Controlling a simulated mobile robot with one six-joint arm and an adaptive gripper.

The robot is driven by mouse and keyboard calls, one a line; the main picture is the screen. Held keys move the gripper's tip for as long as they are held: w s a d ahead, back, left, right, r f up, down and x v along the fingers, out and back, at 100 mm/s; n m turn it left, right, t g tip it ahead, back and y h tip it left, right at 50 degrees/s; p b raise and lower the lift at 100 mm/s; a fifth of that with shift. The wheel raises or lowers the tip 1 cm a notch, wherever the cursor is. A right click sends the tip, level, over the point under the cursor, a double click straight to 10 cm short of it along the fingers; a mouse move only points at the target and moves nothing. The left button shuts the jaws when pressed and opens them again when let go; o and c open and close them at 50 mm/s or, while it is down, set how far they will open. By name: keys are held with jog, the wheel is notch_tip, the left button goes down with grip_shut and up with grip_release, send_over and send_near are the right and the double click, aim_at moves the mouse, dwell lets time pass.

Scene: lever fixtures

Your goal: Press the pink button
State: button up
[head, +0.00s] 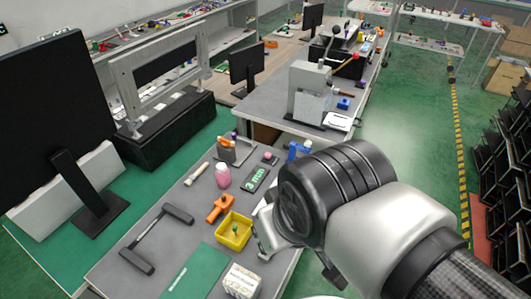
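A small pink button (267,156) sits on a dark base near the far side of the grey table. It is just beyond a dark panel with green markings (255,180). A pink bottle (223,176) stands to the left of the panel. My gripper (264,238) hangs over the near right part of the table, beside the yellow bin and nearer to me than the button. My wrist hides much of it, so its opening does not show. The gripper is clearly apart from the button.
A blue object (299,149) stands right of the button. A monitor (60,110) stands at left.

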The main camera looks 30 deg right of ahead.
grip_shut()
dwell(1.2)
